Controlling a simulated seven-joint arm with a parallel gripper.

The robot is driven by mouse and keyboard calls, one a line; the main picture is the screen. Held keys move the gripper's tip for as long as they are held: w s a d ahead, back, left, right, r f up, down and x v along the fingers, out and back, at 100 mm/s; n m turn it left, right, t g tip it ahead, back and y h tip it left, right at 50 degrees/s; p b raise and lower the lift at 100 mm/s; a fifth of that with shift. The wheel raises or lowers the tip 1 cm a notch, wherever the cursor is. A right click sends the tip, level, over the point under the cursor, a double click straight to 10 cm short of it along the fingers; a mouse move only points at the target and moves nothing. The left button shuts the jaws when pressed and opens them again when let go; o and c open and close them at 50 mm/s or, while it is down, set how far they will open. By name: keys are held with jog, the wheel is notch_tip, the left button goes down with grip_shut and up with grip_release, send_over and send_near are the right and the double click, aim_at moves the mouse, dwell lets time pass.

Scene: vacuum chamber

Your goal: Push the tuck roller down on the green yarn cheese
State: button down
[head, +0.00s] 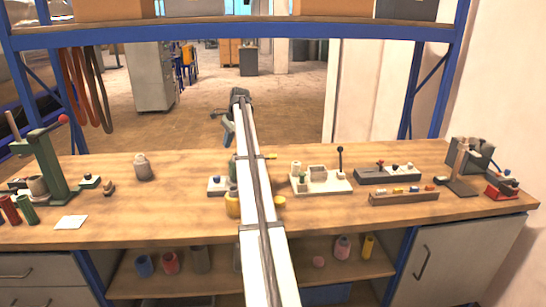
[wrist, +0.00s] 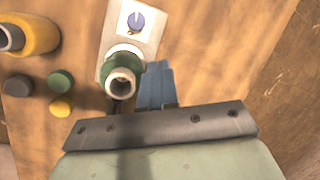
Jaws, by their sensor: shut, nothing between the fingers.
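The green yarn cheese (wrist: 124,68) stands on a pale plate (wrist: 112,37) in the wrist view, with a hollow light core facing the camera. A blue-grey round knob (wrist: 136,20) sits on the same plate, beyond the cheese. I cannot tell a tuck roller apart for certain. My gripper (wrist: 154,72) is shut and empty; its blue fingers are just right of the cheese, and I cannot tell whether they touch it. In the head view, my arm hides most of the cheese (head: 233,168); the plate with its knob (head: 215,184) shows left of the arm.
In the wrist view, a yellow spool (wrist: 37,34) and several dark and yellow discs (wrist: 61,106) lie left of the cheese. In the head view, a cream fixture with a lever (head: 320,184) stands to the right and a green press (head: 50,165) at far left.

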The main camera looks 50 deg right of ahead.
jog(key=s+d+r+m, duration=0.2)
jog(key=s+d+r, duration=0.1)
jog(key=s+d, duration=0.55)
jog(key=m+g, duration=0.2)
jog(key=m, duration=0.1)
send_near(274, 155)
jog(key=shift+s+d+r+y, duration=0.25)
jog(key=shift+s+d+y, duration=0.05)
jog(key=shift+s, duration=0.05)
jog(key=shift+f, duration=0.1)
jog(key=shift+w+x, duration=0.2)
jog(key=shift+x, duration=3.25)
